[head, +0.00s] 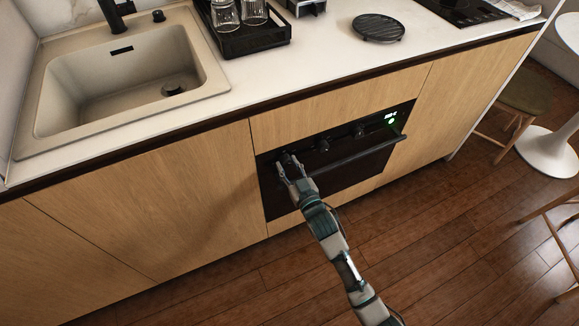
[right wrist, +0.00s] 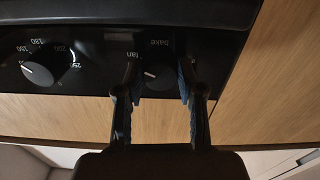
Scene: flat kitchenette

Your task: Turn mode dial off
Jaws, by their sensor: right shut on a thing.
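The black oven (head: 345,165) is built into the wooden cabinet front, with several dark dials along its top panel. My right gripper (head: 289,166) reaches the leftmost dial, the mode dial (head: 287,157). In the right wrist view the mode dial (right wrist: 157,76) has a white pointer and the words "fan" and "bake" beside it. The fingers of my right gripper (right wrist: 158,82) stand on both sides of it, shut on it. The dial's exact setting is hard to read. My left gripper is out of view.
A temperature dial (right wrist: 42,68) sits beside the mode dial. The oven handle (head: 356,154) runs below the dials, close to my right gripper. The counter (head: 320,58) is above; open wooden floor (head: 440,240) lies in front.

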